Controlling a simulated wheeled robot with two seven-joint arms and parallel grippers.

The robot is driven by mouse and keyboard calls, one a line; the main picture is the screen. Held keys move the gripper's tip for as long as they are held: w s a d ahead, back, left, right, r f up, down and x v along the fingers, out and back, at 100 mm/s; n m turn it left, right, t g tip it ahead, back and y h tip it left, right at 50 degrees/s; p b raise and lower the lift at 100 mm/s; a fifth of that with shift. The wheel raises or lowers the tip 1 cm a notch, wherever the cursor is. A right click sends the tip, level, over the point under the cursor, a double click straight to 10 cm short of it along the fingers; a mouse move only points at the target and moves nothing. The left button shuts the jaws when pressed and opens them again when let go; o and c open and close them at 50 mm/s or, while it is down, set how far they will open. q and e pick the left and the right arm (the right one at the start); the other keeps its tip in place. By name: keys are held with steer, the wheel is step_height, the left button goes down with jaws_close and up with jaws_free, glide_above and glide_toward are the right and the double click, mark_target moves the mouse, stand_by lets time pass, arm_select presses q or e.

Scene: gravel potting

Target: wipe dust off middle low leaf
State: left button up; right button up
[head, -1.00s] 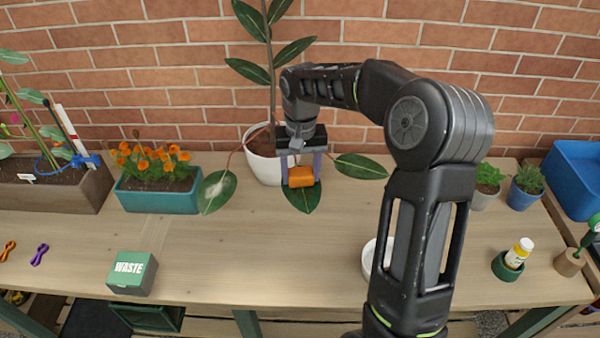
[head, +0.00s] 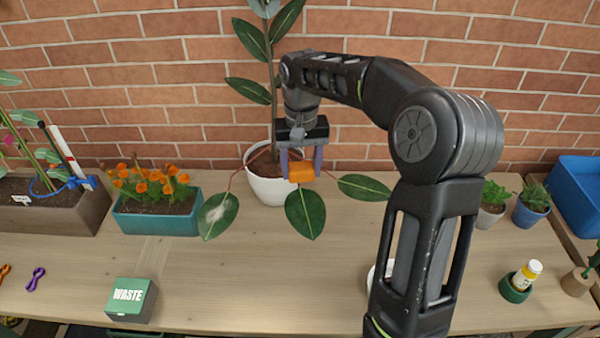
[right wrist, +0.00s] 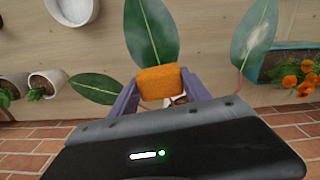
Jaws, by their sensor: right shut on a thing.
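My right gripper (head: 301,170) is shut on an orange sponge (head: 301,173), also seen in the right wrist view (right wrist: 157,82). It holds the sponge at the stem end of the middle low leaf (head: 305,214); I cannot tell if they touch. That leaf (right wrist: 150,32) looks plain green, with no pale patch on its visible part. The left low leaf (head: 218,214) has a whitish dusty patch. The right low leaf (head: 363,188) looks green. The leaves belong to a plant in a white pot (head: 268,186), partly hidden behind the gripper. My left gripper is not in view.
A teal planter of orange flowers (head: 157,222) stands left of the plant. A green waste box (head: 131,300) sits at the front left. Small potted plants and a blue bin (head: 577,185) stand at the right. The table's front middle is clear.

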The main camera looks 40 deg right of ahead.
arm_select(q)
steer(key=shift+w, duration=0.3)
arm_select(e)
steer(key=shift+r, duration=1.25)
steer(key=shift+s, duration=0.1)
